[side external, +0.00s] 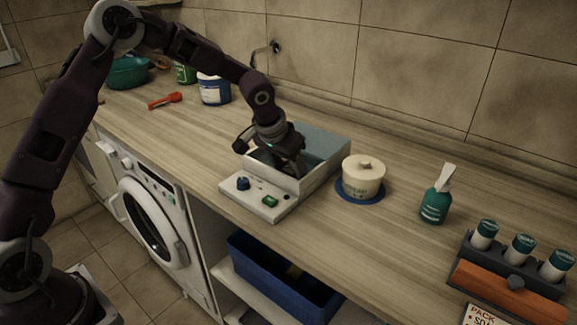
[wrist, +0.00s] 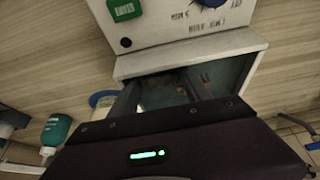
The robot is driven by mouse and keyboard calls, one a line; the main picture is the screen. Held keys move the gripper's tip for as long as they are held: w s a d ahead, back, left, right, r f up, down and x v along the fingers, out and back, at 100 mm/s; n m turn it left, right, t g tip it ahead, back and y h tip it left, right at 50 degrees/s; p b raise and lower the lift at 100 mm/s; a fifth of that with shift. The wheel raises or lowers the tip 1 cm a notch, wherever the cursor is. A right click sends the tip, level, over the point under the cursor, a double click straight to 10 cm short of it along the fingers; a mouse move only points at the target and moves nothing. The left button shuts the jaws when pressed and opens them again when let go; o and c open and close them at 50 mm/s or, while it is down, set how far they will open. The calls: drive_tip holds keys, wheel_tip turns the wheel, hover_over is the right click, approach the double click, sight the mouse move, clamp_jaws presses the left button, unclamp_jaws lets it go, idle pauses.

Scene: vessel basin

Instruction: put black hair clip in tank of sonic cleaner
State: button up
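The sonic cleaner (side external: 258,203) is a pale box with a blue knob and a green button on its front panel; the panel also shows in the wrist view (wrist: 165,25). Its open rectangular tank (side external: 322,166) is behind the panel. My gripper (side external: 290,168) points down into the tank opening, and its fingers are partly hidden by the tank wall. In the wrist view my gripper (wrist: 165,95) shows mostly as its dark housing, with the dim tank interior beyond. I cannot make out the black hair clip in either view, nor whether the fingers hold anything.
A cream lidded pot (side external: 363,177) on a blue mat stands just right of the cleaner. A green bottle (side external: 435,206) and a rack of several small bottles (side external: 520,247) are farther right. A red utensil (side external: 165,100) and a white-blue tub (side external: 213,90) lie left, with clear counter between.

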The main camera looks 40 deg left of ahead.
drive_tip(key=v, duration=1.2)
drive_tip(key=shift+r, duration=0.25)
drive_tip(key=s+r+y, duration=0.1)
drive_tip(key=s+r, duration=0.3)
drive_tip(key=s, duration=0.5)
drive_tip(key=s+r+y, duration=0.1)
drive_tip(key=s+r, duration=0.2)
drive_tip(key=s, duration=0.5)
drive_tip(key=s+f+t+h, duration=0.1)
drive_tip(key=s+h, duration=0.1)
drive_tip(key=s, duration=1.4)
drive_tip(key=shift+d+f, duration=0.35)
drive_tip(key=shift+f, duration=0.05)
